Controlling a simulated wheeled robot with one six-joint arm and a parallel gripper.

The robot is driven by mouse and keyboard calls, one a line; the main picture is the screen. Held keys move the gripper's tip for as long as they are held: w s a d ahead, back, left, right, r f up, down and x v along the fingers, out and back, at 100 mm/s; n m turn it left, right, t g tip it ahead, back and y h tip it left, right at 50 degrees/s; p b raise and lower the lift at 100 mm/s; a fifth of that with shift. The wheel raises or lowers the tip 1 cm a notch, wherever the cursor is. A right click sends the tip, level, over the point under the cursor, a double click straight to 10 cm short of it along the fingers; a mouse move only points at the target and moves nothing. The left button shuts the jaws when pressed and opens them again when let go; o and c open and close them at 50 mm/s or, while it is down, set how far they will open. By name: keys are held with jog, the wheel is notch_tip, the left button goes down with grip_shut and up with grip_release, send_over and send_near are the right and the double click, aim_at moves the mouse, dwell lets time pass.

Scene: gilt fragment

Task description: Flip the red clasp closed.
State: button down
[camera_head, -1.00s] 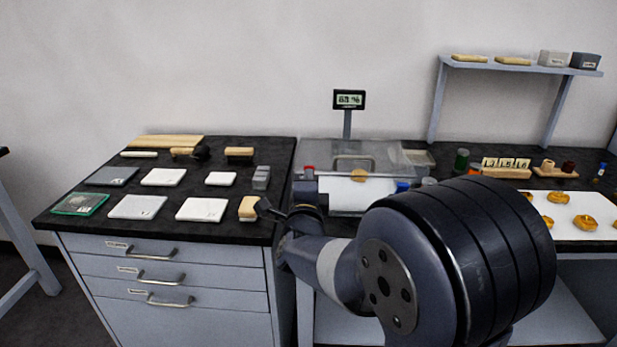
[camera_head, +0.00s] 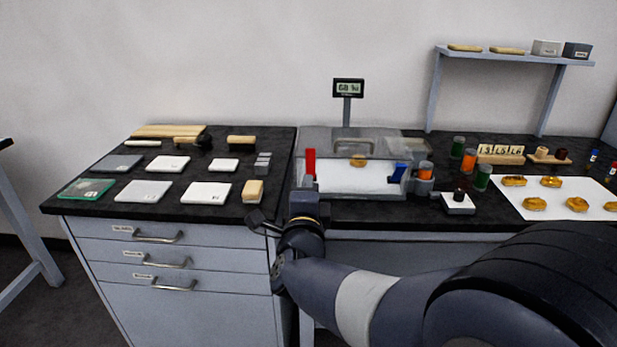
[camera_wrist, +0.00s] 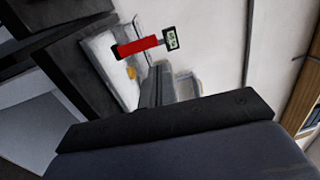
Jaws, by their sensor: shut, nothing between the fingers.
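The red clasp (camera_head: 310,162) stands upright as a flat bar at the front left of a clear-lidded case (camera_head: 345,180). It also shows in the wrist view (camera_wrist: 138,46), tilted in the picture. My gripper (camera_head: 308,186) is just below and in front of the red clasp in the head view, and overlaps its lower end. In the wrist view my gripper's fingers (camera_wrist: 158,78) are together and empty, beside the clasp. I cannot tell whether they touch it.
A small display (camera_head: 348,88) stands behind the case. White tiles and a brush (camera_head: 253,190) lie on the left counter.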

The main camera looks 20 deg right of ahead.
jog(key=shift+v, duration=1.45)
jog(key=shift+r, duration=0.15)
